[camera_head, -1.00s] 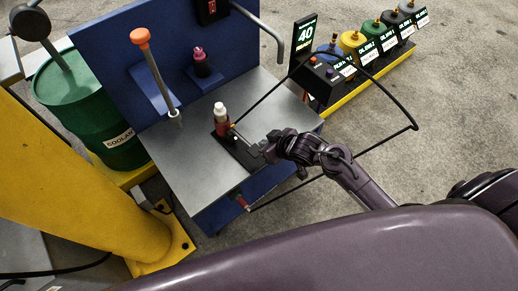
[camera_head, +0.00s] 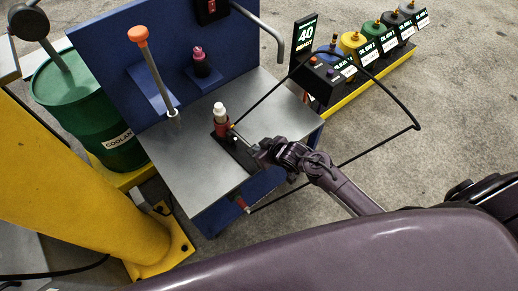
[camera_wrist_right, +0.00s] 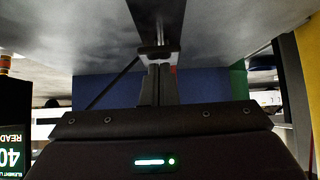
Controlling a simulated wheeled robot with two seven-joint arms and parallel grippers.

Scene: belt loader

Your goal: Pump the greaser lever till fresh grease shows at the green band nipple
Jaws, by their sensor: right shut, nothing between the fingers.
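A red bottle-like unit with a white cap (camera_head: 220,114) stands upright on a dark base plate (camera_head: 236,153) on the grey bench. A tall lever with an orange knob (camera_head: 141,37) rises from the bench's back left, leaning left. I cannot tell which one is the greaser's lever. My right gripper (camera_head: 258,150) is low over the front end of the dark plate. In the right wrist view its fingers (camera_wrist_right: 160,78) are together and empty, just short of a thin metal rod (camera_wrist_right: 162,46). Any green band nipple or fresh grease cannot be made out. My left gripper is not in view.
A black hose (camera_head: 395,92) loops over and right of my right arm. A small dark bottle (camera_head: 201,62) sits on the blue back panel (camera_head: 118,60). A green drum (camera_head: 85,105) and yellow post (camera_head: 75,190) stand left. Oil cans (camera_head: 352,41) line the back right.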

